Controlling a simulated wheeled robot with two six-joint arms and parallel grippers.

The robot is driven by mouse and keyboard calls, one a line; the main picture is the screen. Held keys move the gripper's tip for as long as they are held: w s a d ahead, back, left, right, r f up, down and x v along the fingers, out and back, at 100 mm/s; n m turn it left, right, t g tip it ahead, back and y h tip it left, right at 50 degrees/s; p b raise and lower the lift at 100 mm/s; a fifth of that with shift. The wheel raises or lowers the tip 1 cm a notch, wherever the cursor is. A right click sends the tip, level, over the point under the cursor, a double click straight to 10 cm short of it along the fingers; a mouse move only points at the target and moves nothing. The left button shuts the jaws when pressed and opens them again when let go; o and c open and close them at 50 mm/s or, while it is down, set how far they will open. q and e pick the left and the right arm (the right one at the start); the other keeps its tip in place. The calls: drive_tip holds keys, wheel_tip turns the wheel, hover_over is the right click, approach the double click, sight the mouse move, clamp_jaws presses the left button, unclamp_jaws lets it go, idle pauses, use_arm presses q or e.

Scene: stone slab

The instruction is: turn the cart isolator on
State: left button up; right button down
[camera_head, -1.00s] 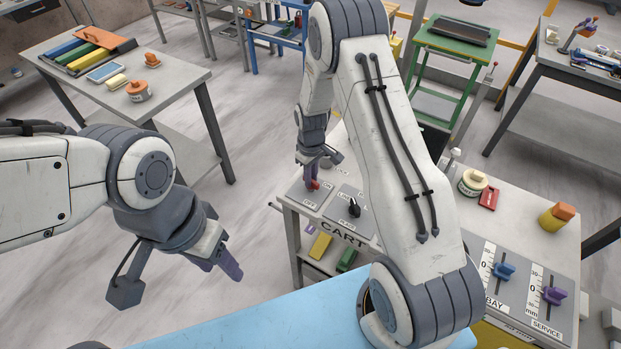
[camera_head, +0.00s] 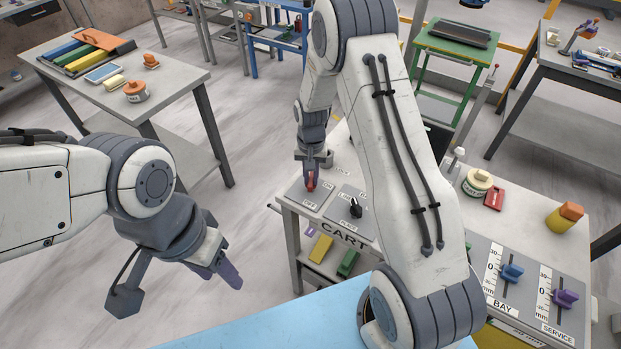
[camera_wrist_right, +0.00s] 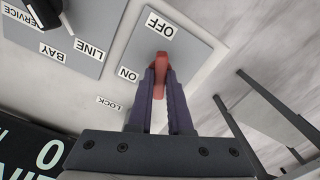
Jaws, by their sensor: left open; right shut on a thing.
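The red isolator handle (camera_wrist_right: 163,62) sits on a grey plate (camera_wrist_right: 190,52) marked OFF and ON on the cart. In the right wrist view my right gripper (camera_wrist_right: 160,82) is shut on the handle, its purple fingers on either side. The handle's visible end is on the OFF label's side; the fingers hide the rest, so I cannot tell its exact setting. In the head view the handle (camera_head: 311,181) shows below the same gripper (camera_head: 313,176) at the cart's left end. My left gripper (camera_head: 230,274) hangs open and empty, left of the cart.
A black selector knob (camera_head: 355,208) stands on the neighbouring plate. Blue (camera_head: 512,272) and purple (camera_head: 565,298) sliders sit at the cart's right. A tin (camera_head: 479,180) and a yellow-orange block (camera_head: 563,218) stand behind. A side table (camera_head: 180,80) stands at the left.

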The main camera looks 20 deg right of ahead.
sight(311, 179)
drive_tip(key=m, duration=0.4)
drive_tip(key=shift+m+b, duration=0.35)
drive_tip(key=shift+m, duration=0.05)
idle(0.4)
drive_tip(key=c, duration=0.8)
unclamp_jaws()
drive_tip(key=shift+c, duration=0.2)
wheel_tip(311, 179, up, 10)
drive_tip(key=b, duration=0.2)
drive_tip(key=shift+r, duration=0.25)
drive_tip(key=shift+s, duration=0.1)
